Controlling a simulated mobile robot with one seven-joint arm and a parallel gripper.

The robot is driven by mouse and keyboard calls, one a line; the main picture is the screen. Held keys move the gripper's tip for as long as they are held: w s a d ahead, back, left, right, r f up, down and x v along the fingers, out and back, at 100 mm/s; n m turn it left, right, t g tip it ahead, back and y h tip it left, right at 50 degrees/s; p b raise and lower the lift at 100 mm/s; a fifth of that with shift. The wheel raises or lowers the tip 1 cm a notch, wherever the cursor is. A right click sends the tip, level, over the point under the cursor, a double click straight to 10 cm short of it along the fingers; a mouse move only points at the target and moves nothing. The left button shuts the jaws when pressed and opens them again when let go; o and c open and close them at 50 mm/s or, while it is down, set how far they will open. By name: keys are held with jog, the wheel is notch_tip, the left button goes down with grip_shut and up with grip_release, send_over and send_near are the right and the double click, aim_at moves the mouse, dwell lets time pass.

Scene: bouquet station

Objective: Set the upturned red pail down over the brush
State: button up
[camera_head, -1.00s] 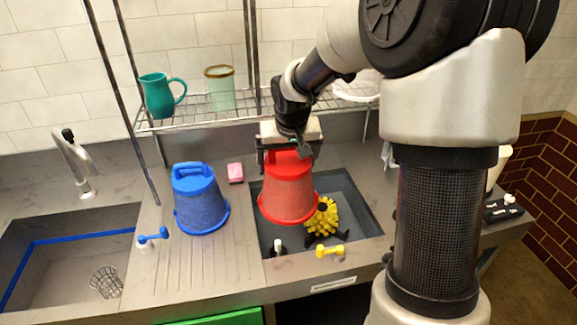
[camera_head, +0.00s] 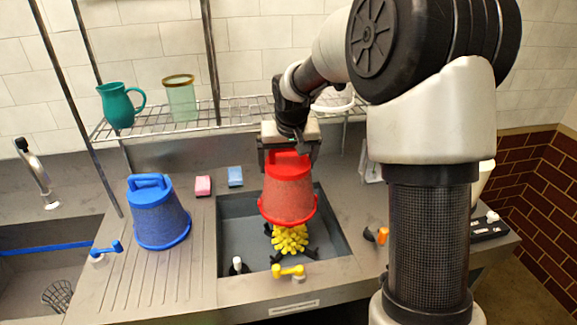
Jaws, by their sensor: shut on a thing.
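The upturned red pail (camera_head: 288,190) hangs from my gripper (camera_head: 288,150), which is shut on its top end. The pail's wide rim faces down. The brush (camera_head: 290,239), with yellow bristles and dark parts sticking out at its sides, is in the grey basin (camera_head: 233,225). In the picture, the pail's rim overlaps the brush's upper part, and the bristles show just below the rim. The pail looks held above the brush; the exact gap between them is hard to tell.
An upturned blue pail (camera_head: 158,215) stands on the ribbed drainboard at left. A pink sponge (camera_head: 203,186) and a blue sponge (camera_head: 235,176) lie behind the basin. A yellow tap handle (camera_head: 288,271) is at its front edge. A wire shelf (camera_head: 165,125) holds a teal pitcher (camera_head: 121,104).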

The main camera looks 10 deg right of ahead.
jog(key=shift+w+d, duration=0.2)
jog(key=shift+d, duration=0.15)
notch_tip(320, 180, down, 8)
jog(key=b, duration=0.6)
jog(key=shift+f, duration=0.25)
dwell(0.9)
jog(key=shift+f+b, duration=1.45)
jog(key=shift+f, duration=0.5)
jog(key=shift+f+b, duration=1.35)
jog(key=shift+f, duration=0.3)
jog(key=o, duration=0.9)
jog(key=shift+o, duration=0.2)
